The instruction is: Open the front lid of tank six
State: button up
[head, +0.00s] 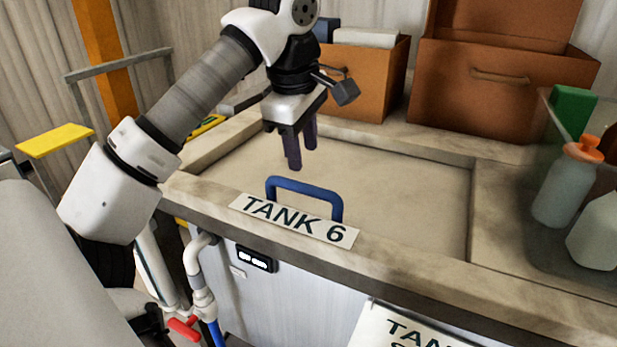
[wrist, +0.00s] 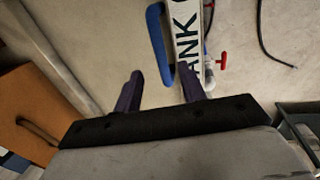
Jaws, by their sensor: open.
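The lid of tank six (head: 400,190) is a flat beige panel set in the stone-like top, and it looks shut. A blue handle (head: 305,186) stands up at its front edge, just behind the white TANK 6 sign (head: 293,221). My gripper (head: 298,155) is open and empty, pointing down above the lid, behind and above the handle. In the wrist view my gripper (wrist: 160,85) shows two purple fingers spread apart. The blue handle (wrist: 160,45) lies ahead of them, close to the right finger, with the sign (wrist: 187,45) beyond it. I see no contact.
Brown boxes (head: 495,85) stand along the back. At the right a clear bin holds a bottle with an orange cap (head: 565,180). Pipes with a red valve handle (head: 185,327) run down at the front left. A yellow-topped step (head: 55,140) stands at the left.

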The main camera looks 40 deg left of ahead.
aim_at(308, 186)
jog(key=f, duration=0.2)
jog(key=w+f+p, duration=0.1)
jog(key=f, duration=0.5)
jog(key=shift+w+a, duration=0.15)
jog(key=shift+w, duration=0.15)
jog(key=shift+c, duration=0.2)
grip_shut()
